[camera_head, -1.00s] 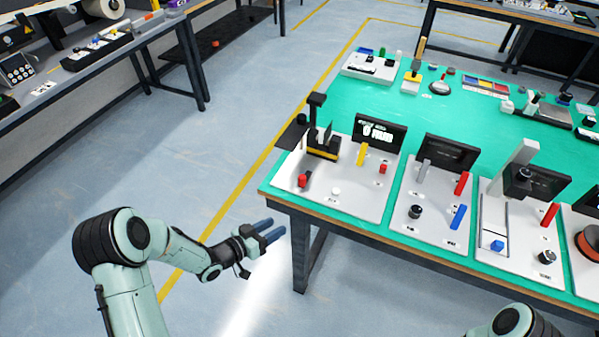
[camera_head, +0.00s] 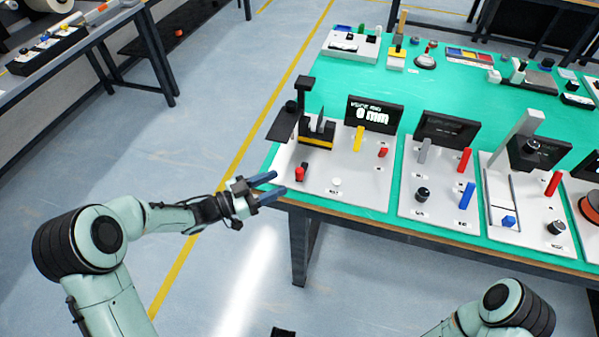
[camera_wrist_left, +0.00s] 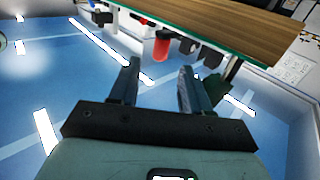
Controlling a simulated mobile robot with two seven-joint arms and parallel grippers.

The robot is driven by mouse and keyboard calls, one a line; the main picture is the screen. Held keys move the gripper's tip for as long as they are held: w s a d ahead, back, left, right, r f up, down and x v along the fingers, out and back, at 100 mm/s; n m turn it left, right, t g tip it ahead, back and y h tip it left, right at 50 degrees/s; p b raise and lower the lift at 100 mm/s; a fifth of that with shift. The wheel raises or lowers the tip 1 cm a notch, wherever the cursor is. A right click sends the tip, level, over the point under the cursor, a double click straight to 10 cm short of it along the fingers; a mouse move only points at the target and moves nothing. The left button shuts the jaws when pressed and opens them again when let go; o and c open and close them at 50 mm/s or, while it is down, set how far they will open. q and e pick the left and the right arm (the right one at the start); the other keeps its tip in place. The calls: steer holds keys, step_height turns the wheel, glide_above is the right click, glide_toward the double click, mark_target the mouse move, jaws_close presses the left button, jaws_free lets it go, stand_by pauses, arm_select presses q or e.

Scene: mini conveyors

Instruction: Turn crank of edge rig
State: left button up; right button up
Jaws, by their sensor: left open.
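The leftmost rig is a white base plate (camera_head: 350,185) at the table's left corner, with a black display (camera_head: 374,113) reading 0 mm. I take it for the edge rig. A red handle (camera_head: 300,174) on a dark part stands at its left edge and looks like the crank. A red cylinder (camera_wrist_left: 161,48) beside the table edge in the left wrist view appears to be the same handle. My left gripper (camera_head: 278,184) is open and empty, its fingers pointing at the rig's left side, just short of the handle. My right gripper is not in view.
Similar rigs stand to the right on the green table top (camera_head: 345,75).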

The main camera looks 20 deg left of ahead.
mark_target(300, 173)
arm_select(q)
steer(key=x, duration=0.8)
steer(key=shift+w, duration=0.1)
steer(key=shift+c, duration=0.4)
steer(key=shift+b, duration=0.3)
jaws_close()
